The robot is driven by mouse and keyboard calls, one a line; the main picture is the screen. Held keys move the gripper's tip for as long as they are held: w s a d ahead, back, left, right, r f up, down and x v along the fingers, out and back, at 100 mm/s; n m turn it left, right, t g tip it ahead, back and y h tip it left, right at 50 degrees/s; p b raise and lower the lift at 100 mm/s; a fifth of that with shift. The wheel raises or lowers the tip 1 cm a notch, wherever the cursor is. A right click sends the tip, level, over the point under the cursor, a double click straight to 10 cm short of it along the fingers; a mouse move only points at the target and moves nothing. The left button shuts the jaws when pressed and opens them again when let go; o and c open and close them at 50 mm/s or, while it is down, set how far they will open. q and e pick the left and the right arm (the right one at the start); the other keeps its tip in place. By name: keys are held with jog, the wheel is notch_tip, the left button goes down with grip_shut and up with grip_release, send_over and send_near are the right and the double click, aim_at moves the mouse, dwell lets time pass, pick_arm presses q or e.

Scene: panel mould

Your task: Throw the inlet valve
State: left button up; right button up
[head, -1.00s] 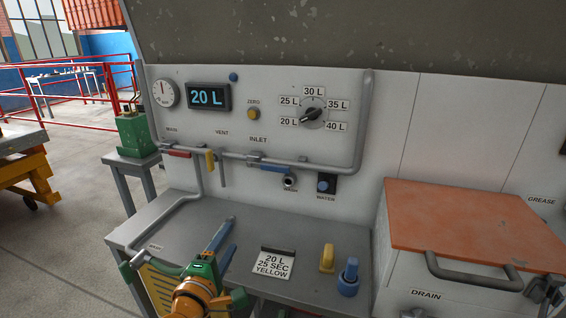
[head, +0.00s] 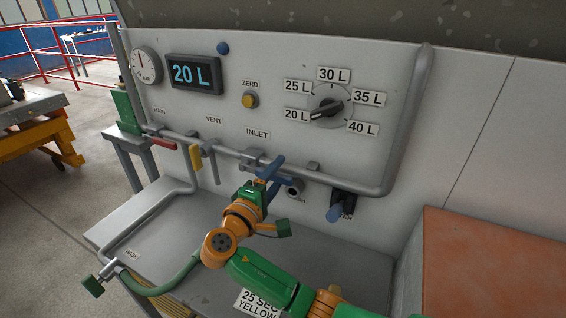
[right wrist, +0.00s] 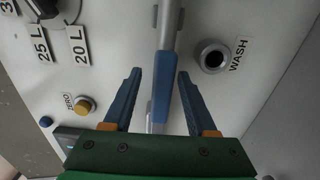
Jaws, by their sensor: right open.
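The inlet valve's blue lever (right wrist: 162,92) lies between the two blue fingers of my right gripper (right wrist: 160,73) in the right wrist view, with a visible gap on each side. In the head view my right gripper (head: 274,175) is at the pipe just below the INLET label (head: 257,133). It is open, and its fingers partly hide the lever there. The grey pipe (head: 345,184) that carries the valve runs along the white panel (head: 420,160). My left gripper is not in view.
A red MAIN lever (head: 163,143) and a yellow VENT lever (head: 195,159) are left of the gripper. The wash port (right wrist: 213,57) is close by on the right. A selector dial (head: 328,105) and a display (head: 194,74) reading 20 L are above. An orange-topped box (head: 490,265) stands at right.

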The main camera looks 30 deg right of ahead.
jog(key=shift+f+x, duration=0.15)
jog(key=shift+x, duration=0.55)
jog(key=shift+f+x, duration=0.1)
jog(key=shift+x, duration=0.55)
jog(key=shift+a+r, duration=0.1)
jog(key=shift+a, duration=0.05)
grip_shut()
